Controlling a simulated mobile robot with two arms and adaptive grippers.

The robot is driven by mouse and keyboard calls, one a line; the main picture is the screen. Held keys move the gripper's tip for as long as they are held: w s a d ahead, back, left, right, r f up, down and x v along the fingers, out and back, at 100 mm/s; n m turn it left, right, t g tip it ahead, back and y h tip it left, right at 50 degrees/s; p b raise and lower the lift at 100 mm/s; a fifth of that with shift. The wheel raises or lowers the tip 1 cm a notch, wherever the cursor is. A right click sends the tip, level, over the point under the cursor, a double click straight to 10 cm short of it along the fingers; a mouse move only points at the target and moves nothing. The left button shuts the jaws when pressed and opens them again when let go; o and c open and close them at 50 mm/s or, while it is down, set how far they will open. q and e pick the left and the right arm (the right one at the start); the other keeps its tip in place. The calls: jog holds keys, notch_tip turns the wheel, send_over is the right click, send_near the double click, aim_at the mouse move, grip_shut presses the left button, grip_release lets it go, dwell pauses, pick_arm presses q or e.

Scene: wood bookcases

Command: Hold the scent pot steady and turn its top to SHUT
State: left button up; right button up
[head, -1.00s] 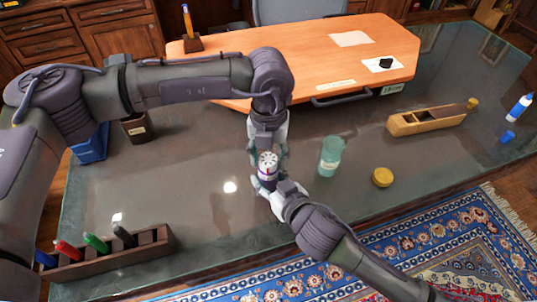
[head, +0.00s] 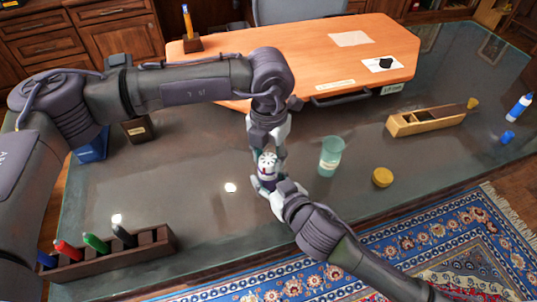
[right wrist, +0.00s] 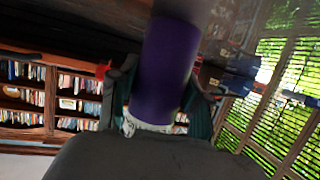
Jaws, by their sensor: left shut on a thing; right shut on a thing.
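The scent pot (head: 268,166) stands upright near the middle of the dark desk in the head view, with a white slotted top and a purple body. My left gripper (head: 268,153) reaches in from behind and is shut on the pot at its upper part. My right gripper (head: 267,187) comes from the front and is shut on the lower body. In the right wrist view the purple body of the scent pot (right wrist: 168,65) fills the space between the fingers of my right gripper (right wrist: 160,105). Any marking on the top is too small to read.
A green glass jar (head: 330,156) stands close to the right of the pot, with a yellow round lid (head: 382,177) beyond. A wooden plane (head: 430,119) lies further right. A pen rack (head: 115,258) is at the front left. An orange board (head: 330,60) lies behind.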

aim_at(269, 158)
pick_arm(q)
jog(key=shift+m, duration=1.1)
jog(key=o, duration=1.2)
jog(key=shift+c, duration=0.2)
jog(key=shift+r, duration=0.1)
notch_tip(269, 158, up, 12)
pick_arm(e)
jog(key=o, duration=1.4)
